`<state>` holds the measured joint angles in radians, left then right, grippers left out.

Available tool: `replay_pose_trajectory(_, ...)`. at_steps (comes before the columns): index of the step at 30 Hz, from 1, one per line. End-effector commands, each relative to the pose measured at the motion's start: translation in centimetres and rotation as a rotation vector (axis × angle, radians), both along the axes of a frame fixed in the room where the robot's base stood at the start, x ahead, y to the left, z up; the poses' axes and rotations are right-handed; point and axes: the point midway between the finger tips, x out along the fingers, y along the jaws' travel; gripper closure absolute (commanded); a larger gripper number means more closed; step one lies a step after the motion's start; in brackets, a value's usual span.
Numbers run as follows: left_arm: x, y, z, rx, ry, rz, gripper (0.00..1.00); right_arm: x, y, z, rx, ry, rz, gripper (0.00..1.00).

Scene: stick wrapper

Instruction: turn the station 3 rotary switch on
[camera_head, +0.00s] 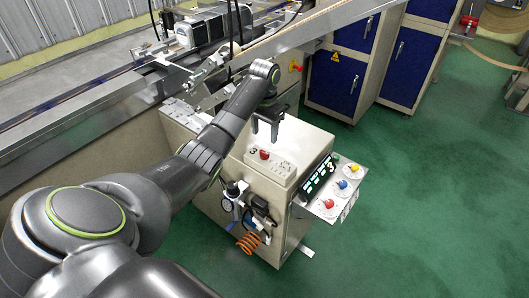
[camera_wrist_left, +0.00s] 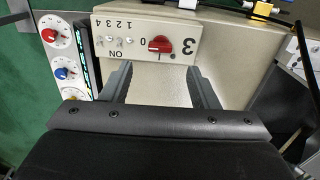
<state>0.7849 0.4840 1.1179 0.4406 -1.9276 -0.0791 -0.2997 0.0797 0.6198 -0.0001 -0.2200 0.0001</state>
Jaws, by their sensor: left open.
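The station 3 rotary switch is a red knob (camera_wrist_left: 160,44) on a pale plate (camera_wrist_left: 190,30) marked 3, ON and 0, seen upside down in the left wrist view. Its handle lies about level there, with the 0 mark to its left. In the head view the red knob (camera_head: 264,154) sits on the box on top of the cream cabinet. My left gripper (camera_head: 264,134) is open and empty, pointing down close to the knob. In the left wrist view its fingers (camera_wrist_left: 158,80) are spread below the knob's plate, apart from the knob. My right gripper is not in view.
A side panel (camera_head: 335,188) with red, blue and yellow knobs and a lit display stands right of the switch box. An orange coiled hose (camera_head: 248,243) hangs at the cabinet front. A metal rail and machine lie behind; blue cabinets (camera_head: 340,80) stand farther back. Green floor is clear at right.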

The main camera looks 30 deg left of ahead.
Motion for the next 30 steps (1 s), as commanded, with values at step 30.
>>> replay_pose_trajectory(30, 0.0, 0.0, -7.8, 0.001, 0.0, 0.0, 0.7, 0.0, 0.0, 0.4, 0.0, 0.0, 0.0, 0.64)
